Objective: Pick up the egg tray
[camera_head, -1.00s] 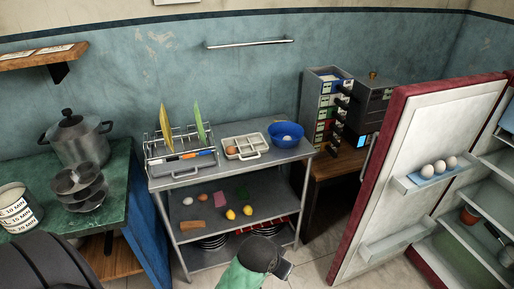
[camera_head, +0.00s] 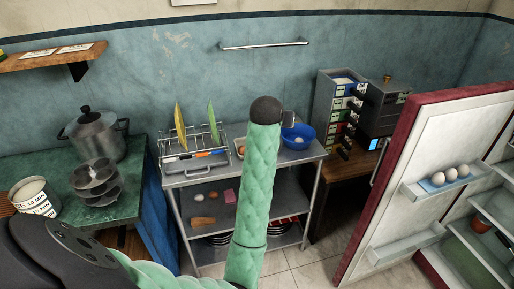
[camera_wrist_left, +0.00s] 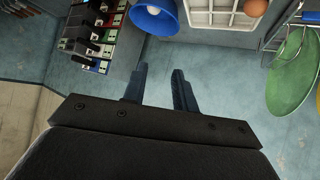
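A white tray with compartments and a brown egg stands on the metal shelf's top. In the head view my arm hides most of it, and only its left edge (camera_head: 236,153) shows. In the left wrist view its white grid (camera_wrist_left: 222,18) and brown egg (camera_wrist_left: 255,7) show at the top edge. My left gripper (camera_head: 288,118) is raised over the back of the shelf, near the blue bowl. In the left wrist view its fingers (camera_wrist_left: 160,72) are apart with nothing between them. The right gripper is out of view.
A blue bowl (camera_head: 298,135) with an egg stands right of the tray. A dish rack (camera_head: 192,158) with upright plates stands left. Several eggs (camera_head: 450,176) sit on the open fridge door (camera_head: 400,200). A drawer tower (camera_head: 335,112) stands right of the shelf.

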